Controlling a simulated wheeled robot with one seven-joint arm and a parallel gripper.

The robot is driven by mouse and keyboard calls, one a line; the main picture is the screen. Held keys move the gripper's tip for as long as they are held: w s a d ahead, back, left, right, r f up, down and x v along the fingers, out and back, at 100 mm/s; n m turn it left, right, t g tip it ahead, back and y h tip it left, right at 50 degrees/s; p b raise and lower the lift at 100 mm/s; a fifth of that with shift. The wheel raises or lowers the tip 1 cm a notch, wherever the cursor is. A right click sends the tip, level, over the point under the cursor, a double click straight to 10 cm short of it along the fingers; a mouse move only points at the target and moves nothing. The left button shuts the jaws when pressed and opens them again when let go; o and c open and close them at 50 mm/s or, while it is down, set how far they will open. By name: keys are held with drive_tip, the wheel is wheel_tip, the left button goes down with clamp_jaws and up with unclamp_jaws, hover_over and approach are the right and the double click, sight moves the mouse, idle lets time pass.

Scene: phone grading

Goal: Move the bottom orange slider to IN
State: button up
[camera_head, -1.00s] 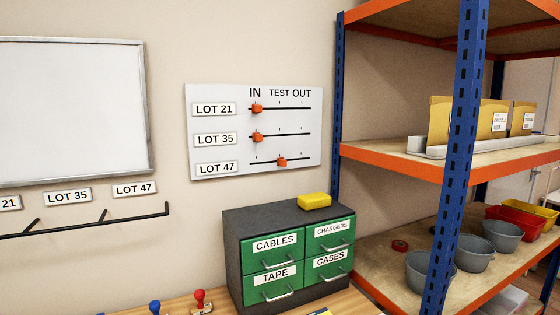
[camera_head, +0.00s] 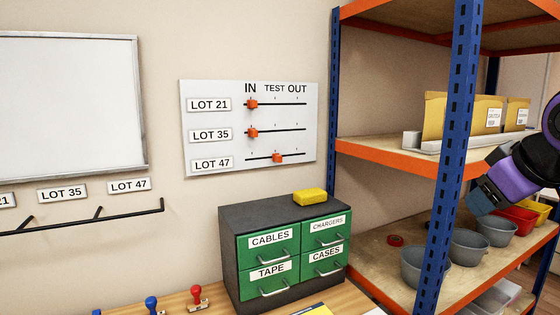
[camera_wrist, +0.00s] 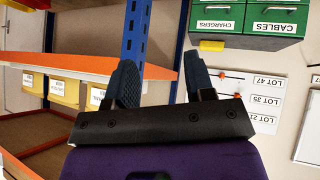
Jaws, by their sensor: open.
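The white slider board (camera_head: 215,165) hangs on the wall with three rows, LOT 21, LOT 35 and LOT 47. The bottom orange slider (camera_head: 277,157) in the LOT 47 row stands mid-track, under TEST. The other two orange sliders, top (camera_head: 252,104) and middle (camera_head: 252,132), stand at the left end under IN. My gripper (camera_head: 480,200) is in front of the shelf at the right, well away from the board. In the wrist view my gripper (camera_wrist: 162,82) is open and empty, and the board (camera_wrist: 276,112) appears upside down, partly hidden by a finger.
A blue and orange shelf (camera_head: 390,155) with bins and envelopes stands right of the board. A green drawer cabinet (camera_head: 232,225) with a yellow block (camera_head: 310,196) on top is below the board. The space before the board is clear.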

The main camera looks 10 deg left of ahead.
drive_tip(key=w+a+r+n+t+y, duration=0.15)
drive_tip(key=w+a+n, duration=0.35)
drive_tip(key=w, duration=0.6)
drive_tip(key=n+t+y, duration=0.5)
drive_tip(key=n+y, duration=0.3)
drive_tip(key=n, duration=0.6)
approach(280, 160)
drive_tip(key=shift+h, duration=0.25)
drive_tip(key=x, duration=1)
drive_tip(key=shift+w+a+r, duration=0.1)
drive_tip(key=shift+w+a, duration=0.05)
clamp_jaws()
